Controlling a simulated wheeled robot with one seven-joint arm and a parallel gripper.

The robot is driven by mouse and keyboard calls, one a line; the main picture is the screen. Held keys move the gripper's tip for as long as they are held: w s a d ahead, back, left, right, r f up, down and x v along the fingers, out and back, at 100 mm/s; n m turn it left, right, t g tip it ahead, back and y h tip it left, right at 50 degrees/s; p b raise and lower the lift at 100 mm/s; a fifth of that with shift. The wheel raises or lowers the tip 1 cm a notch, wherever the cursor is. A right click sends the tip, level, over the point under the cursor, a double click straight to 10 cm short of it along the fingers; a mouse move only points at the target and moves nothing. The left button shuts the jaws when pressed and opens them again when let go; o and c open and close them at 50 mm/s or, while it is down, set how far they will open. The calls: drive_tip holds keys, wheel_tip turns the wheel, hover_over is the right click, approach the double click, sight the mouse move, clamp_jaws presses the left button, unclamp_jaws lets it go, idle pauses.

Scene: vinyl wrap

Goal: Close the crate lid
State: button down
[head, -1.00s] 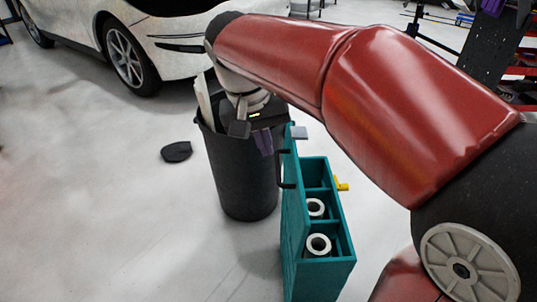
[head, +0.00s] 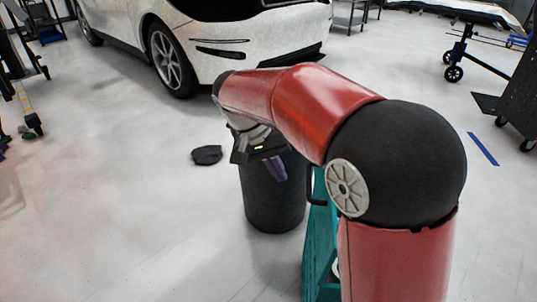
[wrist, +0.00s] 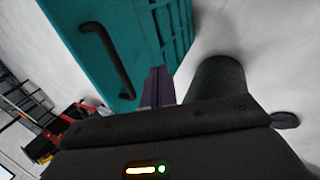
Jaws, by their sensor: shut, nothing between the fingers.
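The teal crate's lid (head: 318,255) stands up on edge, open, as a tall narrow panel. Its black handle (head: 313,188) is on the left face, partly behind my arm. The crate's open box is almost wholly hidden by my arm in the head view. My gripper (head: 277,170), with purple fingers, is shut and empty, left of the lid's upper part and apart from the handle. In the wrist view, the teal panel (wrist: 150,45) with its black handle (wrist: 106,60) lies beyond the fingers (wrist: 158,88); whether they touch it I cannot tell.
A dark bin (head: 272,200) stands on the floor just left of the lid, under my gripper. A flat black piece (head: 207,155) lies on the floor further left. A white car (head: 235,35) is behind. The floor at left front is clear.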

drive_tip(key=shift+s+d+r, duration=0.1)
drive_tip(key=shift+s+d, duration=0.05)
drive_tip(key=shift+d, duration=0.9)
drive_tip(key=shift+s+d+r, duration=0.1)
drive_tip(key=shift+d, duration=0.9)
